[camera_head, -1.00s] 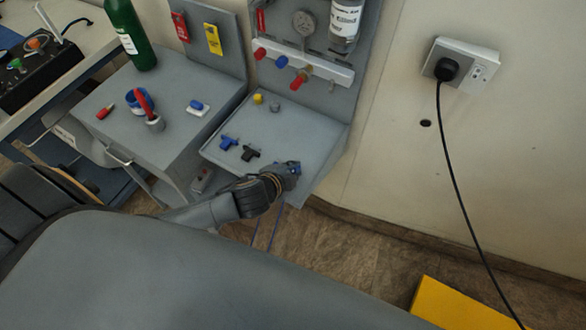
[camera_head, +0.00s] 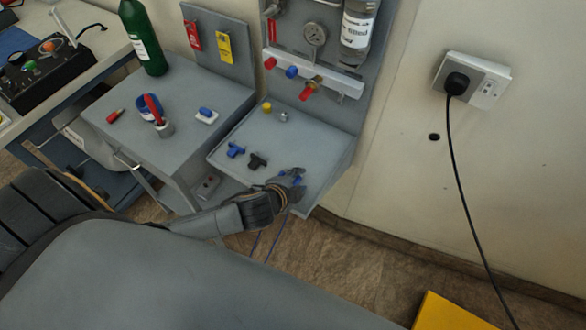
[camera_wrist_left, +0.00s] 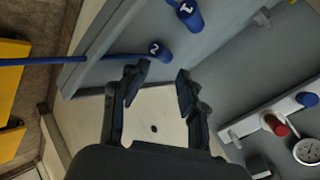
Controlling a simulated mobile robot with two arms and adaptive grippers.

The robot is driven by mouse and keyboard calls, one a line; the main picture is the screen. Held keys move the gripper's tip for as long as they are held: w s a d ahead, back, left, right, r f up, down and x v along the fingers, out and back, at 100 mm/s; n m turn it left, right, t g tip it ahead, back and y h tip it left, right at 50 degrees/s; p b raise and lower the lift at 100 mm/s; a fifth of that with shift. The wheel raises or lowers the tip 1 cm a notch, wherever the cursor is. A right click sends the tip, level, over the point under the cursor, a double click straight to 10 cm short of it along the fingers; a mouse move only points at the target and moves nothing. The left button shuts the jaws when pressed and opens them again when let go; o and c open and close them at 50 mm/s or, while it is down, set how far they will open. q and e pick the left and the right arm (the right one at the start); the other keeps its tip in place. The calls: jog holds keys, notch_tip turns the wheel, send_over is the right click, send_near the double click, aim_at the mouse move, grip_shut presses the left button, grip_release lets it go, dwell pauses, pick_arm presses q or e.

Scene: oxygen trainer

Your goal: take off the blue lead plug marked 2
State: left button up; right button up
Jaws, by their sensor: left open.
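The blue lead plug marked 2 (camera_wrist_left: 159,49) sits on the grey panel in the left wrist view, with its blue lead (camera_wrist_left: 85,60) running off to the left. A second blue plug, marked 1 (camera_wrist_left: 188,14), is above and to its right. My left gripper (camera_wrist_left: 161,82) is open, its fingertips just below plug 2 in that view, with nothing between them. My right gripper is not in view.
A rail with coloured knobs (camera_head: 308,77) and a gauge (camera_head: 314,34) are above. A grey padded surface (camera_head: 190,270) fills the foreground.

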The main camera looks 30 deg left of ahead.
pick_arm(q)
jog(key=v, duration=1.1)
jog(key=shift+s+r, duration=0.2)
jog(key=shift+a, duration=0.1)
